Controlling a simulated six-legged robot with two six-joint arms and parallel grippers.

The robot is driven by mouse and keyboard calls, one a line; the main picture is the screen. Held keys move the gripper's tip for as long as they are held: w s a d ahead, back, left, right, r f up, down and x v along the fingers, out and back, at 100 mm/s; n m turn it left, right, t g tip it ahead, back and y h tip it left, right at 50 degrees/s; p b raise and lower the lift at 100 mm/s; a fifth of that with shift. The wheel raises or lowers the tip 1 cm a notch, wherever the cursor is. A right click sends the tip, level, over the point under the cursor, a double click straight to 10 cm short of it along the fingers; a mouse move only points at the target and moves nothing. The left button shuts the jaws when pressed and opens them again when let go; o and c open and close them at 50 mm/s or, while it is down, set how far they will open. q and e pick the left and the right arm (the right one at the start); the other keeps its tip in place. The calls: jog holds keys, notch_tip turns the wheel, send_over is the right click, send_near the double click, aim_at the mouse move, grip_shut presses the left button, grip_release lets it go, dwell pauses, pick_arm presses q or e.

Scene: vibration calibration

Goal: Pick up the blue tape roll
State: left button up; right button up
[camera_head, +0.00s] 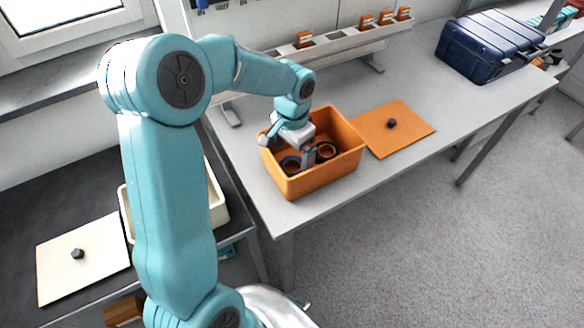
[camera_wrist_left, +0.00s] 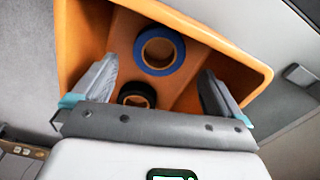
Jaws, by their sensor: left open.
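The blue tape roll (camera_wrist_left: 160,73) lies flat in the orange bin. In the left wrist view it is beyond and between the two fingers, with the bin's orange floor showing through its hole. In the head view the roll (camera_head: 284,162) is partly hidden by my left gripper. My left gripper (camera_head: 307,160) points down into the bin. Its fingers are spread wide and empty, and they also show in the left wrist view (camera_wrist_left: 158,72). My right gripper is out of view.
A black tape roll (camera_head: 334,152) lies in the orange bin (camera_head: 325,181) beside the blue one. The bin's walls surround the gripper. An orange lid (camera_head: 408,133) lies to the right, a blue case (camera_head: 487,48) farther back. A cream lid (camera_head: 88,268) lies at left.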

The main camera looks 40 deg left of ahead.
aim_at(293, 166)
pick_arm(q)
notch_tip(293, 166, down, 5)
jog(key=shift+s+r, duration=0.1)
jog(key=shift+s, duration=0.05)
jog(key=shift+d, duration=0.1)
jog(key=c, duration=1.1)
